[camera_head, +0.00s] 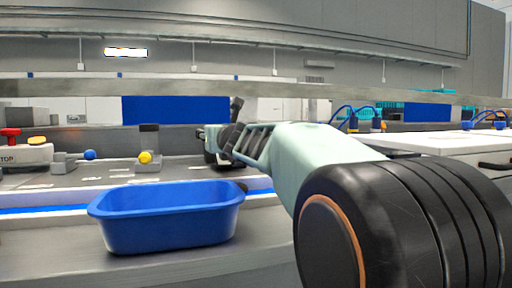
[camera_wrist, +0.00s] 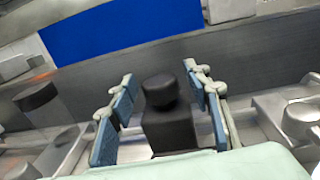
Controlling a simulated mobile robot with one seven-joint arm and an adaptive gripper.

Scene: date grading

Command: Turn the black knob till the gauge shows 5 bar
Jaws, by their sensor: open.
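The black knob (camera_wrist: 159,91) shows in the wrist view as a short dark cylinder on top of a dark block (camera_wrist: 169,131). My gripper (camera_wrist: 160,76) is open, with one blue-grey finger on each side of the knob. Gaps show between the knob and both fingers, so I see no contact. In the head view my gripper (camera_head: 222,142) is over the back of the bench, and I cannot make out the knob there. I cannot make out a gauge face or needle in either view.
A blue tub (camera_head: 170,218) stands in front of the bench strip, left of my arm. A blue panel (camera_wrist: 130,28) is behind the knob. A dark round part (camera_wrist: 36,97) is at left.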

